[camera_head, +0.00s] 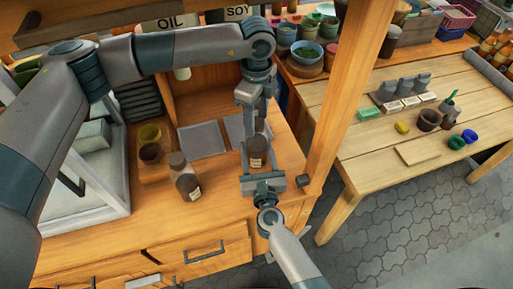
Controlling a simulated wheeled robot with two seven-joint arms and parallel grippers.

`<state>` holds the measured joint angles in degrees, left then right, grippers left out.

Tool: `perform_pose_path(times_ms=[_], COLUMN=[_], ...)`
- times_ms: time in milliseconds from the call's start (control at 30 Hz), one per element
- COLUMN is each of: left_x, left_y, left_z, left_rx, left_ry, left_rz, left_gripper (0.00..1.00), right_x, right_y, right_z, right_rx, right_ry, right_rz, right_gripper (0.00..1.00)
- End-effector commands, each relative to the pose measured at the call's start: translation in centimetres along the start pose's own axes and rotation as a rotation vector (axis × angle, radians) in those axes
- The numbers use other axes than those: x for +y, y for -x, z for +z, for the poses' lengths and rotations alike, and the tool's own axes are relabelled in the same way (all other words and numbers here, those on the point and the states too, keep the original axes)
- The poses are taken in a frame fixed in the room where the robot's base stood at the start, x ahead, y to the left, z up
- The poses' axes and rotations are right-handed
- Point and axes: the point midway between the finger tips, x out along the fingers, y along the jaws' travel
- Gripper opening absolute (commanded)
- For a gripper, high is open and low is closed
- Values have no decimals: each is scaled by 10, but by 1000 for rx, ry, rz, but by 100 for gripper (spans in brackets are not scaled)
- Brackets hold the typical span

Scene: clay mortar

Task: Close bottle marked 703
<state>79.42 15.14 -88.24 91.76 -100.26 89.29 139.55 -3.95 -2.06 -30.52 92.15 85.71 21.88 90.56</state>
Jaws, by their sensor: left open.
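A small dark glass bottle (257,158) with a label stands near the right side of the wooden workbench, between my two grippers. A second brown bottle (186,181) with a pale label stands to its left. The labels are too small to read, so I cannot tell which is marked 703. My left gripper (257,132) points down from above, open, its fingers at the top of the right-hand bottle and hiding its cap area. My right gripper (258,160) comes from the front, with its fingers on either side of that bottle; I cannot tell if they grip it.
A wooden box with two small pots (150,152) is at the left, next to a glass-sided case (95,185). Grey square sheets (202,139) lie behind the bottles. A wooden post (345,95) rises at the right. A second table (420,155) holds pots and blocks.

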Motion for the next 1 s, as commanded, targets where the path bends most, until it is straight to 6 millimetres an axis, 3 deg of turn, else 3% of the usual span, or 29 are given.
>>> perform_pose_path(times_ms=[33, 200, 567, 767, 1000], left_x=[0, 0, 0, 0, 0], left_y=[0, 0, 0, 0, 0], left_z=[0, 0, 0, 0, 0], left_rx=[0, 0, 0, 0, 0], left_ry=[0, 0, -39, -261, -637], left_rz=[0, 0, 0, 0, -1], left_gripper=[48, 8, 7, 7, 7], right_x=[0, 0, 0, 0, 0], right_y=[0, 0, 0, 0, 0], right_z=[0, 0, 0, 0, 0], right_rx=[0, 0, 0, 0, 0], right_ry=[0, 0, 0, 0, 0], right_rz=[0, 0, 0, 0, 1], right_gripper=[0, 0, 0, 0, 0])
